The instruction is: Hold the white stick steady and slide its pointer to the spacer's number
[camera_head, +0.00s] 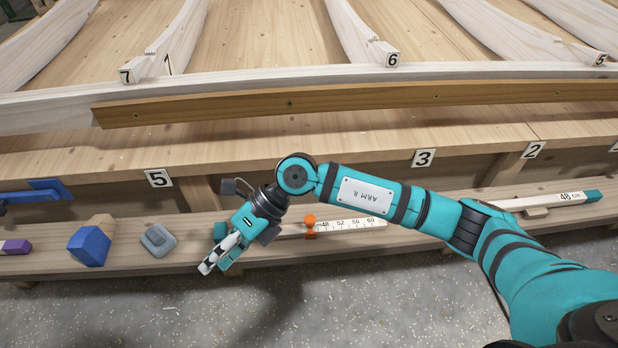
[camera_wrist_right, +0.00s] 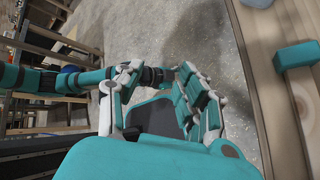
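The white stick (camera_head: 350,224) lies on the front wooden ledge, partly hidden behind my right gripper and arm. Its printed scale reads 48, 52, 56, 60. The orange pointer (camera_head: 310,226) sits on it near the 48 end of the visible numbers. A spacer (camera_head: 550,201) marked 48 cm, with a teal end, rests at the right. My right gripper (camera_head: 213,262) is over the ledge's front edge, left of the pointer, fingers apart and empty. In the right wrist view, its fingers (camera_wrist_right: 163,105) are spread; a teal block (camera_wrist_right: 296,56) lies on the ledge beside them. My left gripper cannot be made out clearly.
On the ledge at left are a blue block (camera_head: 89,246), a grey object (camera_head: 158,240) and a purple-ended piece (camera_head: 15,247). Number labels 5, 3 and 2 mark the bench behind. Speckled floor lies in front.

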